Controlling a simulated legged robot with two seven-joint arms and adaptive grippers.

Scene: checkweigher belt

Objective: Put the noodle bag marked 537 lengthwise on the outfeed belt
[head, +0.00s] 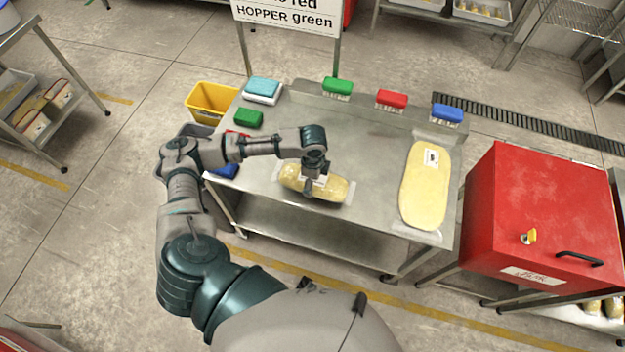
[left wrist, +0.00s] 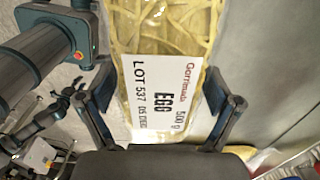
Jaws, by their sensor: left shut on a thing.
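A clear bag of yellow noodles (head: 331,190) is at the front middle of the steel table, its long side running roughly left to right. My left gripper (head: 313,182) comes down over its middle. In the left wrist view the bag (left wrist: 165,30) shows a white label reading EGG, 500 g, LOT 537. The fingers of my left gripper (left wrist: 163,108) are on both sides of the bag, shut on it. I cannot tell if the bag touches the table. No belt can be made out clearly. My right gripper is not in view.
Green (head: 338,86), red (head: 391,98) and blue (head: 447,113) brushes line the back edge. A yellow bin (head: 211,103) stands left, a red cabinet (head: 545,220) right. The table's middle (head: 365,145) is clear.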

